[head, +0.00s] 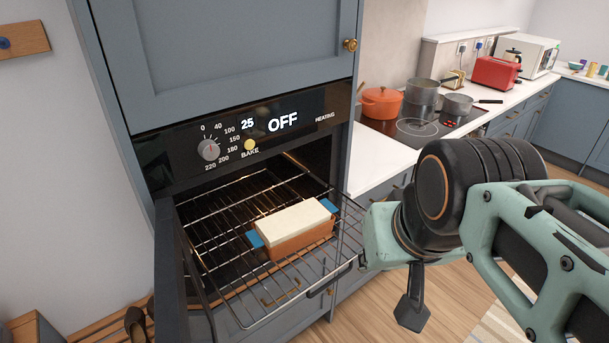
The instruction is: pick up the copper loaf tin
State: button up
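The copper loaf tin (302,250) sits on the wire oven rack (225,231), which extends out of the open oven. The tin has copper-brown sides, a blue grip at each end, and a flat cream top, either its filling or a cover. My gripper (412,311) hangs to the right of the rack, apart from the tin, with a dark finger pointing down. Only one finger shows clearly, so I cannot tell how far it is open. Nothing is visible in it.
The oven's control panel (240,138) reads 25 and OFF. The dark oven door (172,270) stands open on the left. A worktop (377,163) with a hob, an orange pot (382,104) and steel pans lies behind my arm. Wooden floor is clear below the gripper.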

aim_at(280, 234)
jog(key=i+l+u, duration=0.45)
jog(key=l+u, duration=0.15)
jog(key=i+l+u, duration=0.25)
jog(key=l, duration=0.15)
jog(key=l+u, duration=0.3)
jog(key=k+l, duration=0.35)
jog(key=i+j, duration=0.15)
jog(key=i, duration=0.3)
